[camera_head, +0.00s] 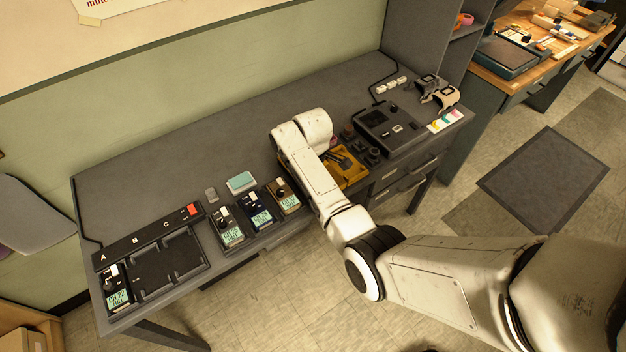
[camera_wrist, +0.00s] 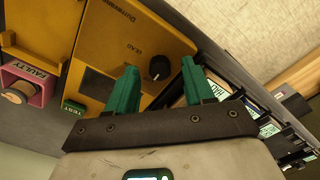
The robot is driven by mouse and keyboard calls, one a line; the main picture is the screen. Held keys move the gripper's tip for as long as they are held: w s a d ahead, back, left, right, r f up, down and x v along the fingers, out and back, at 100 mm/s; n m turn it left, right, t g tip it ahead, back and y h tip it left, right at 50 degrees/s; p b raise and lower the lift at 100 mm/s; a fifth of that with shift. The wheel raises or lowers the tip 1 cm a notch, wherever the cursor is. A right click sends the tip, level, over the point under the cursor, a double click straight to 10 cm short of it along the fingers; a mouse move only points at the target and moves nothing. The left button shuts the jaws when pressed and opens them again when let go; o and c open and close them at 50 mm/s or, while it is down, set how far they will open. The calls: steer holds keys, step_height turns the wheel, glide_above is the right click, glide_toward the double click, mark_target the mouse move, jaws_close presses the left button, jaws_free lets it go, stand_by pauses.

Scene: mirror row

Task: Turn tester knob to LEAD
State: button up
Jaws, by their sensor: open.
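The yellow tester (camera_wrist: 112,45) fills the upper middle of the wrist view, with a dark display window and a green TEST button (camera_wrist: 75,106). Its round black knob (camera_wrist: 159,68) shows beside the printed word LEAD (camera_wrist: 139,48). A pale mark shows on the knob, but I cannot tell exactly which setting it points at. My gripper (camera_wrist: 161,82) is open, with its two green fingers either side of the knob in the picture. I cannot tell whether they touch it. In the head view the tester (camera_head: 352,172) is partly hidden by my arm.
A pink block marked FAULTY (camera_wrist: 20,87) sits left of the tester in the wrist view. On the grey bench (camera_head: 250,125), several small meters (camera_head: 229,228) stand left of the tester and a dark box (camera_head: 390,128) stands right. The bench's back left is clear.

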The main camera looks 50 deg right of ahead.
steer(key=shift+f, duration=0.25)
jaws_close()
stand_by(0.4)
